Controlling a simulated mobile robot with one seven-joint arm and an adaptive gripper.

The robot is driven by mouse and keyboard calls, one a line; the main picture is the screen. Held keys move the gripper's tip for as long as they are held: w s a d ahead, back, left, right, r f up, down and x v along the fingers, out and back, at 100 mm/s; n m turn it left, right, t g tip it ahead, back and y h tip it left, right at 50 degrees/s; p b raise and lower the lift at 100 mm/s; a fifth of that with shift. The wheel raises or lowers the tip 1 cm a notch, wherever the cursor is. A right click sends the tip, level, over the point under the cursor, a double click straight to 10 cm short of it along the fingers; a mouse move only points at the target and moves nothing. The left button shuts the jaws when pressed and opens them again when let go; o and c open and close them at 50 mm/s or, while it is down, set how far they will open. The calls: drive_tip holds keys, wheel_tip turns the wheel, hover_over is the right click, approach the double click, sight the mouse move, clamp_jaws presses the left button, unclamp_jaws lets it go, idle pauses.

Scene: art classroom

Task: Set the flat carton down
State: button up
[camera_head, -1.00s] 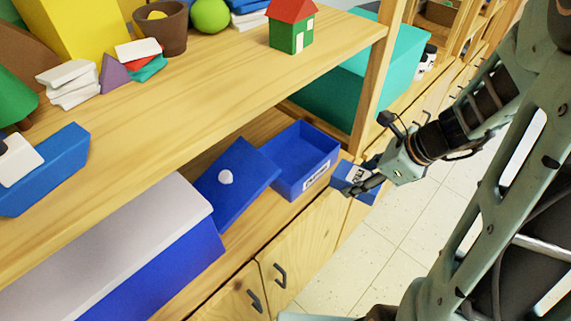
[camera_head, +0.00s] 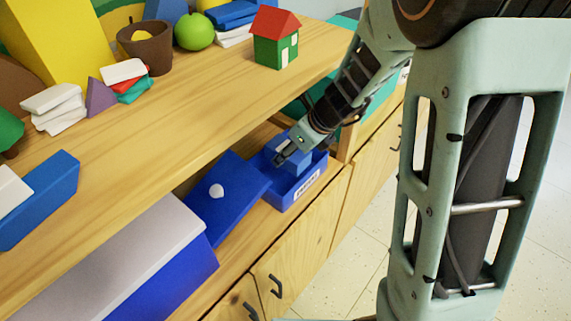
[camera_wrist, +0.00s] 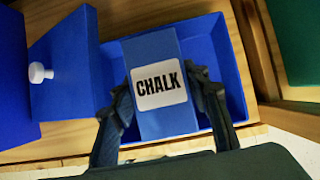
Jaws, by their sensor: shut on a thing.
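The flat carton (camera_wrist: 152,50) is blue with a white label reading CHALK. My gripper (camera_wrist: 168,98) is shut on it, one finger at each side, in the wrist view. In the head view the carton (camera_head: 294,158) is over the open blue box (camera_head: 310,186), partly covered by my gripper (camera_head: 284,156). The box has a white label on its front. In the wrist view the box (camera_wrist: 238,95) shows around the carton on both sides. I cannot tell whether the carton touches the box floor.
A blue lid with a white knob (camera_head: 217,191) leans left of the box, and a long grey-topped blue box (camera_head: 120,250) lies further left. The wooden upper shelf (camera_head: 170,120) overhangs behind, with a toy house (camera_head: 276,42) near its end. A shelf post stands right of the box.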

sight(280, 173)
drive_tip(key=x, duration=0.1)
drive_tip(key=b+x, duration=0.1)
drive_tip(key=shift+d+f, duration=0.1)
drive_tip(key=shift+f, duration=0.3)
drive_tip(key=shift+s+f+b, duration=0.1)
drive_tip(key=shift+f+b, duration=1.05)
drive_tip(key=shift+f, duration=1.1)
drive_tip(key=shift+f, duration=0.2)
drive_tip(key=o, duration=1.2)
drive_tip(key=shift+o, duration=0.2)
drive_tip(key=shift+r, duration=0.15)
